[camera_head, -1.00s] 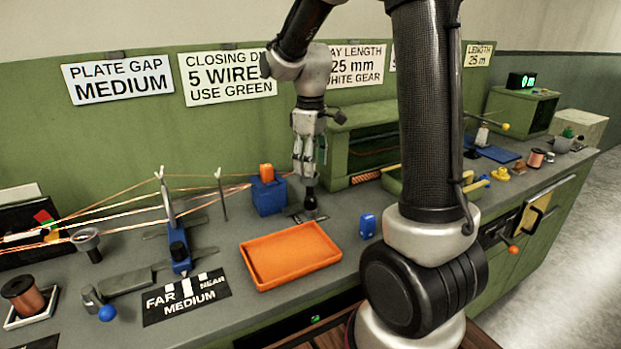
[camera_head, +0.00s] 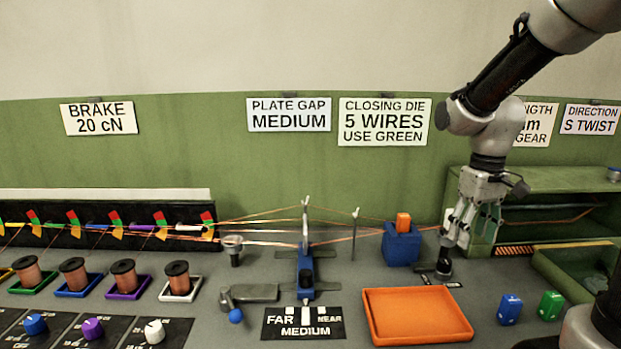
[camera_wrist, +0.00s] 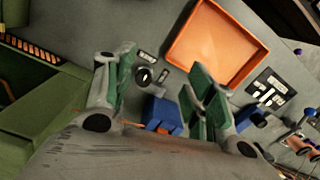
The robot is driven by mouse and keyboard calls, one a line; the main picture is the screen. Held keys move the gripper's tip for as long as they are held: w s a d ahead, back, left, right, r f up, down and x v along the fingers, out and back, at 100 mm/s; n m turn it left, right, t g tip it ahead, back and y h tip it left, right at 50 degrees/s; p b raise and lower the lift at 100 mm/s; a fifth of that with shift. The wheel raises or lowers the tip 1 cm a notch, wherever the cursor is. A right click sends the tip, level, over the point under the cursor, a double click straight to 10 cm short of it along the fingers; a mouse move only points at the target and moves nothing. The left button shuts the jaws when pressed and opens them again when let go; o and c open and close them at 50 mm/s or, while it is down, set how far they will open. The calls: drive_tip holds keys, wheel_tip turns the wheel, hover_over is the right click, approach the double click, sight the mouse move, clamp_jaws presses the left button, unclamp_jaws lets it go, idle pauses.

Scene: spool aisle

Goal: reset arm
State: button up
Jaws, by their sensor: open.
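My gripper (camera_head: 466,232) hangs pointing down above the bench, in front of the green cabinet and right of a blue block (camera_head: 402,246) with an orange piece on top. In the wrist view, my gripper (camera_wrist: 158,82) has its green-padded fingers spread wide, with nothing held between them. A small dark post (camera_head: 444,264) stands on the bench just below the fingers in the head view. I cannot tell whether a finger touches it. The blue block also shows in the wrist view (camera_wrist: 160,113), beyond the fingers.
An orange tray (camera_head: 415,340) lies in front of my gripper. The green cabinet (camera_head: 540,190) stands close behind it. A blue plate-gap fixture (camera_head: 305,272) with stretched wires is to the left, with copper spools (camera_head: 123,278) farther left. Small blue (camera_head: 509,309) and green (camera_head: 550,305) blocks are at right.

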drive_tip(key=s+r+m+t, duration=0.2)
drive_tip(key=s+r+t, duration=0.2)
drive_tip(key=s, duration=1)
wheel_tip(320, 180, up, 4)
drive_tip(key=shift+s+d+f+m+t, duration=0.1)
drive_tip(key=shift+s+d+m+t, duration=0.15)
drive_tip(key=shift+d+t, duration=0.2)
